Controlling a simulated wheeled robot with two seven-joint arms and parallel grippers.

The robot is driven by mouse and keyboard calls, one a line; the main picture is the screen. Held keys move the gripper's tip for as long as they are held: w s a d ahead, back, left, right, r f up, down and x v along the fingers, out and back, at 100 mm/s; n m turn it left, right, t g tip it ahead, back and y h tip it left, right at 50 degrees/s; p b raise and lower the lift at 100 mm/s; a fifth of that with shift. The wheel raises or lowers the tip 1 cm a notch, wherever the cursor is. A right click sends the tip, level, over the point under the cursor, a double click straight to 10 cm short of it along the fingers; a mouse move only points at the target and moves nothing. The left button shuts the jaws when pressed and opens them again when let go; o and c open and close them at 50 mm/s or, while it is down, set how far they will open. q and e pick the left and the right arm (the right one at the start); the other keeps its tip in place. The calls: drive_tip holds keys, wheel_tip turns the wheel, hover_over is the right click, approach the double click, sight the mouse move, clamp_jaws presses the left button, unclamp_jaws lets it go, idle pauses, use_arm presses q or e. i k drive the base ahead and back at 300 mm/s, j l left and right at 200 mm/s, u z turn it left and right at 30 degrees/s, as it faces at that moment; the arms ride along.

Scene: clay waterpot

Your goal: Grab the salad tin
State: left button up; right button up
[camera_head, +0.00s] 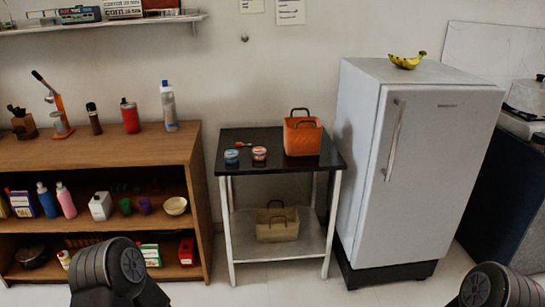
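Two small tins stand on the black-topped side table (300,172). One is a blue tin (231,157) with a pale lid, and the other is a red and white tin (260,154) just right of it. Their labels are too small to read, so I cannot tell which is the salad tin. A dark part of my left arm shows at the bottom left and one of my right arm at the bottom right. Neither gripper shows, and nothing of mine touches the tins.
A small red-orange object (243,144) lies behind the tins. An orange basket (302,138) stands right of them, and a beige basket (278,225) sits on the lower shelf. A wooden shelf unit (100,152) is left; a white fridge (425,170) with bananas (407,61) is right.

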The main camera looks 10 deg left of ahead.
sight(230, 156)
drive_tip(key=i+j+z, duration=0.15)
drive_tip(key=z, duration=0.25)
drive_tip(key=j+z, duration=0.35)
drive_tip(key=i+j+z, duration=0.15)
drive_tip(key=z, duration=0.25)
drive_tip(key=j+z, duration=0.45)
drive_tip(key=j, duration=0.45)
drive_tip(key=j+z, duration=0.1)
drive_tip(key=j, duration=0.5)
drive_tip(key=k+j+z, duration=0.1)
drive_tip(key=j, duration=0.45)
drive_tip(key=j+z, duration=0.1)
drive_tip(key=j, duration=0.45)
drive_tip(key=k+j, duration=0.15)
drive_tip(key=j, duration=0.4)
drive_tip(key=k+j+z, duration=0.15)
drive_tip(key=j, duration=0.4)
drive_tip(key=i+j, duration=0.05)
